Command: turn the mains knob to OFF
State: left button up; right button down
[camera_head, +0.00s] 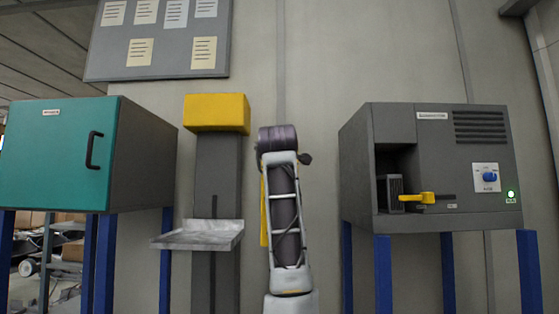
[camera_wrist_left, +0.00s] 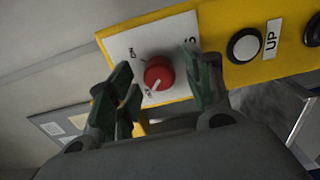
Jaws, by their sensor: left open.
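The red mains knob (camera_wrist_left: 158,73) sits on a white plate (camera_wrist_left: 121,45) in the left wrist view. The plate has an ON label at its upper left and a small, blurred label below the knob. The knob's white mark points to the lower left, toward that blurred label. My left gripper (camera_wrist_left: 164,84) is open, with one finger on each side of the knob. Contact with the knob cannot be made out. In the head view my arm hides the knob and the gripper; only a yellow strip (camera_head: 264,212) shows beside the arm. My right gripper is out of view.
The head view shows a teal-doored cabinet (camera_head: 45,160), a yellow-topped column (camera_head: 217,112) with a grey shelf (camera_head: 200,236), and a grey machine (camera_head: 430,140) with a blue knob (camera_head: 490,177).

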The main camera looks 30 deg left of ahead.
pick_arm(q)
jog(key=v, duration=1.1)
jog(key=shift+s, duration=0.3)
jog(key=shift+d, duration=0.1)
